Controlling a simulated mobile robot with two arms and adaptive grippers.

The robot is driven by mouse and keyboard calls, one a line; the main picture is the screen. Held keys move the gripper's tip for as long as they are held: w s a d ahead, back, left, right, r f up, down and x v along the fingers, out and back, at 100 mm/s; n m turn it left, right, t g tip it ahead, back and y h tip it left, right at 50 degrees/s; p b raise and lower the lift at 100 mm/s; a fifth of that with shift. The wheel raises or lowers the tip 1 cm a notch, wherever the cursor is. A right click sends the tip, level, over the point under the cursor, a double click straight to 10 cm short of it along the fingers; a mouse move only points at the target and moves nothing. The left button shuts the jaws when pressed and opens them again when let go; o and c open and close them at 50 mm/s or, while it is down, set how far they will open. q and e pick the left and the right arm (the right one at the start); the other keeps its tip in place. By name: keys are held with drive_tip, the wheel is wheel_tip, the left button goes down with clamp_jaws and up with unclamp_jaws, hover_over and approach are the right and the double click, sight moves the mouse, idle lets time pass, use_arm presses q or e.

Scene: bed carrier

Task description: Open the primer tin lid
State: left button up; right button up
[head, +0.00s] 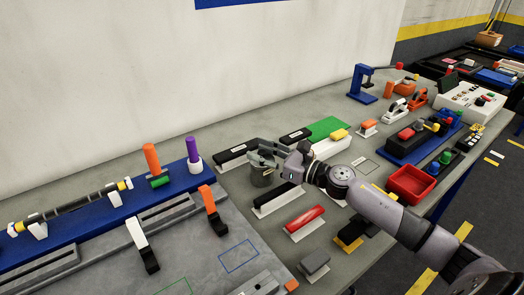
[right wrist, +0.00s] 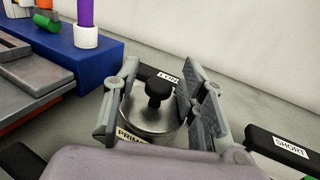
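The primer tin (head: 262,176) is a grey metal can standing upright on the bench, behind the middle of the head view. In the right wrist view its round metal lid (right wrist: 148,118) sits flat on top, with a black knob (right wrist: 158,88) at its centre. Part of its label (right wrist: 131,135) shows at the front. My right gripper (right wrist: 160,84) is open, with one finger on each side of the knob and a gap to it on both sides. In the head view the right gripper (head: 266,152) hides part of the tin's top. My left gripper is not in view.
A blue rail (head: 110,205) with a purple peg (head: 192,149) stands left of the tin. Black-handled blocks labelled LONG (head: 236,150) and SHORT (right wrist: 285,147) lie close by. A red-handled block (head: 305,219) and a red tray (head: 410,184) are to the right. The wall stands behind.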

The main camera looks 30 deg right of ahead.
drive_tip(key=shift+c, duration=0.4)
clamp_jaws()
idle(0.4)
